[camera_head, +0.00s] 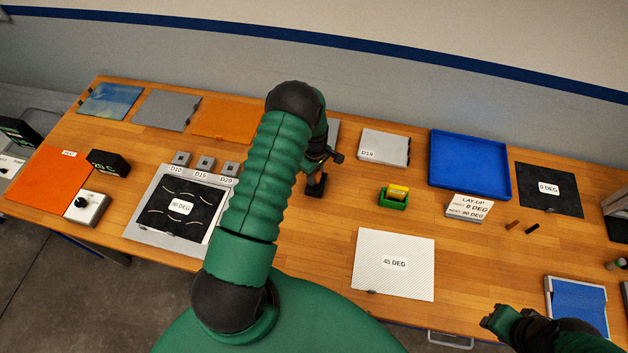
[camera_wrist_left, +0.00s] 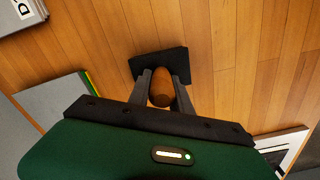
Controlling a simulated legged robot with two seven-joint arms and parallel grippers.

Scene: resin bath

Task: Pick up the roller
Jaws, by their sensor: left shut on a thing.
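The roller's brown, rounded handle (camera_wrist_left: 161,88) stands between the two dark fingers of my left gripper (camera_wrist_left: 165,92) in the left wrist view. The fingers are shut on it. A black block (camera_wrist_left: 148,62) lies just beyond the handle; whether it is the roller's head or a rest for it, I cannot tell. In the head view my left gripper (camera_head: 318,165) is at mid-table, with a black piece (camera_head: 315,187) below it.
A green tray with a yellow block (camera_head: 398,191), a grey D19 plate (camera_head: 383,147) and a blue tray (camera_head: 470,184) lie right of the left gripper. A white 45 DEG sheet (camera_head: 400,285) lies nearer. A black 90 DEG sheet (camera_head: 166,230) lies left. Bare wood separates them.

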